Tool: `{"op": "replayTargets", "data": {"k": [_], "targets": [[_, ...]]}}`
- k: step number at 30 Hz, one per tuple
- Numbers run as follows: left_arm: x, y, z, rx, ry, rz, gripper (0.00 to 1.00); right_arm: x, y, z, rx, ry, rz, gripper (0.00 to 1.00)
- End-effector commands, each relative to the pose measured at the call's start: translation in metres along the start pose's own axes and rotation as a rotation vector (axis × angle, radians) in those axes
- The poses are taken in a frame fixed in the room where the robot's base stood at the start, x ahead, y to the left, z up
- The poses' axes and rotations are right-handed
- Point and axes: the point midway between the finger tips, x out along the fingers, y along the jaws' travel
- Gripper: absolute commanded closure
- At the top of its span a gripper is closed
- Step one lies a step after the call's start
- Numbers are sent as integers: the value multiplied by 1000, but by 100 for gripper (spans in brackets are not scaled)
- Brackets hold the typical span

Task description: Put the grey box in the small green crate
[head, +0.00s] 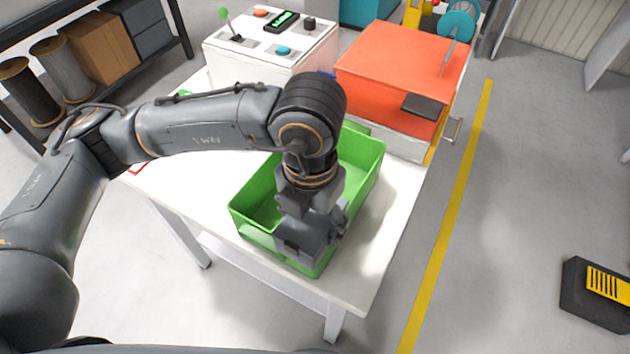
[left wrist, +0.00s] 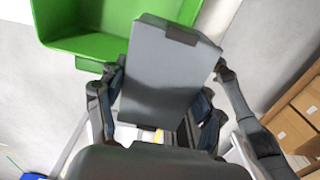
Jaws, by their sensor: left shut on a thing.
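The small green crate (head: 365,160) stands open on the white table; its far part looks empty, and the arm hides much of the rest. My left gripper (head: 314,232) is over the near part of the crate in the head view. In the left wrist view my left gripper (left wrist: 160,95) is shut on the grey box (left wrist: 165,60), with a finger on either side of it. Part of the crate (left wrist: 85,42) shows beyond the box there. In the head view I cannot clearly tell the box from the gripper. My right gripper is not in view.
An orange-red box (head: 400,55) stands behind the crate, and a white control panel (head: 268,50) with a green-knobbed lever stands at the back left. The white table (head: 375,240) is bare along its right edge. A dark shelf with reels (head: 62,68) stands at the far left.

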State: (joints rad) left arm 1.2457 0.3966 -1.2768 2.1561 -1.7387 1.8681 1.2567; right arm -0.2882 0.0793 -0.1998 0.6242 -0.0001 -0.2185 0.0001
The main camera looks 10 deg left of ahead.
Motion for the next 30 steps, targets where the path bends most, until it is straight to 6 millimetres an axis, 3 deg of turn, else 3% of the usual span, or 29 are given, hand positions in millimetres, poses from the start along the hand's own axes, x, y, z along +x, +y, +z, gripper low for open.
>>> {"op": "replayTargets", "data": {"k": [7,14,18,25,30], "targets": [[14,20,32,-9,4,0,69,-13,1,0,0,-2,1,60],[39,50,81,-7,3,1,69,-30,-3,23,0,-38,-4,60],[69,60,99,-4,4,0,69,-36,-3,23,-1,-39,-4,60],[92,68,115,0,1,0,69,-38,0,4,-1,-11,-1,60],[104,72,120,-1,3,0,69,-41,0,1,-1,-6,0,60]]}}
